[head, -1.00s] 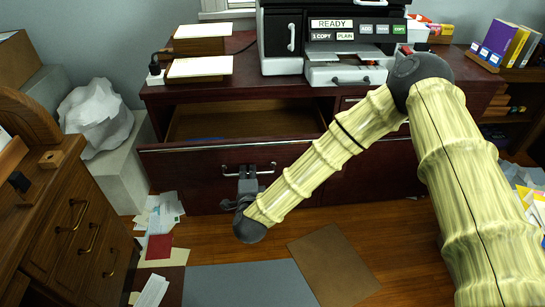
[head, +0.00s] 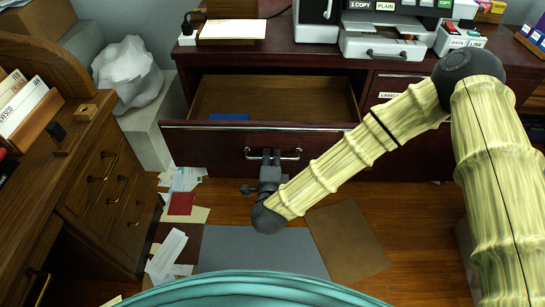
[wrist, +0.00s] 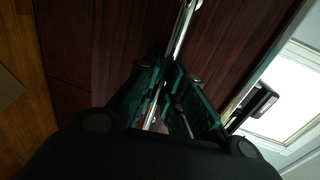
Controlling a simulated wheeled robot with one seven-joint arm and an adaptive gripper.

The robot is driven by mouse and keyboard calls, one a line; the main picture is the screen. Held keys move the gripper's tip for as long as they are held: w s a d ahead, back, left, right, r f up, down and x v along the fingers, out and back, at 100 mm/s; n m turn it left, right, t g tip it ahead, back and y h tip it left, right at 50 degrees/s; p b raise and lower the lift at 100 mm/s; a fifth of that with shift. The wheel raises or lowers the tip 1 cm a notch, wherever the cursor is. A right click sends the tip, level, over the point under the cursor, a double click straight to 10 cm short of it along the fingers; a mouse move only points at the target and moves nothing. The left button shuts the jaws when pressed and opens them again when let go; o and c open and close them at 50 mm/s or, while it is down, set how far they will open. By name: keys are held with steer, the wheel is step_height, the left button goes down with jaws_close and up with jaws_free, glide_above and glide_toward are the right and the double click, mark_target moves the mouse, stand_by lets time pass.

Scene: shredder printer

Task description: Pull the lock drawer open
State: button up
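The wide dark red-brown drawer (head: 215,150) in the desk stands well open, with its wooden inside showing. Its silver bar handle (head: 289,157) runs across the middle of the front. My gripper (head: 271,158) is at this handle. In the wrist view, the two green-padded fingers (wrist: 167,98) lie on either side of the silver bar (wrist: 182,30), close around it. The bar's lower part is partly hidden between the fingers. A flat blue thing (head: 229,117) lies in the drawer. No lock is visible on the drawer front.
A printer (head: 385,40) stands on the desk top (head: 285,57). A wooden cabinet (head: 95,190) is close on the left, beside a pale crumpled lump (head: 127,72). Papers (head: 168,255) and a grey mat (head: 260,252) lie on the floor before the drawer.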

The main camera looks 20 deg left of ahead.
steer(key=o, duration=0.3)
steer(key=v, duration=1.2)
steer(key=shift+d, duration=0.1)
